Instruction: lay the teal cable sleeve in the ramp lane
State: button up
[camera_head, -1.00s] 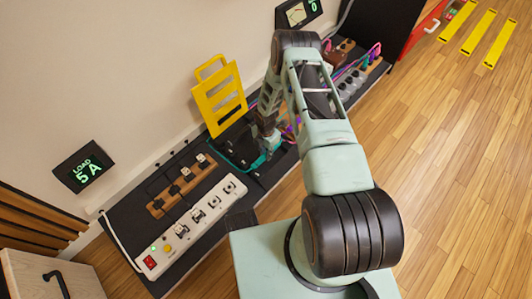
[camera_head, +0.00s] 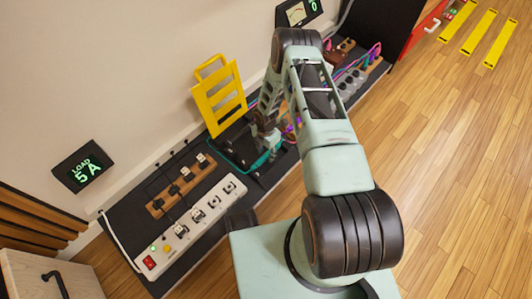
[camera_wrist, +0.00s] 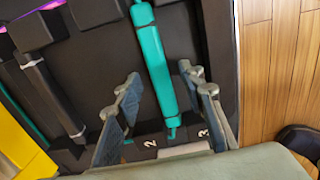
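The teal cable sleeve (camera_wrist: 155,65) is a long teal tube with a thinner cable end, lying along a dark surface in the wrist view. My gripper (camera_wrist: 159,80) is open, with one finger on each side of the sleeve and gaps between. The fingers do not appear to touch it. In the head view, my gripper (camera_head: 266,132) is above the dark bench, and a teal strip (camera_head: 262,161) shows below it. Printed numbers 2 and 3 mark the dark surface near my fingers. I cannot tell for certain which channel is the ramp lane.
A yellow slotted panel (camera_head: 219,98) stands upright just left of my gripper. A white power strip (camera_head: 195,222) and a wooden block with plugs (camera_head: 182,187) lie front left. More cables and sockets (camera_head: 352,80) are at the back right.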

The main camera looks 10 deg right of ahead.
notch_tip(320, 180, up, 12)
jog(key=shift+f, duration=0.2)
dwell(0.8)
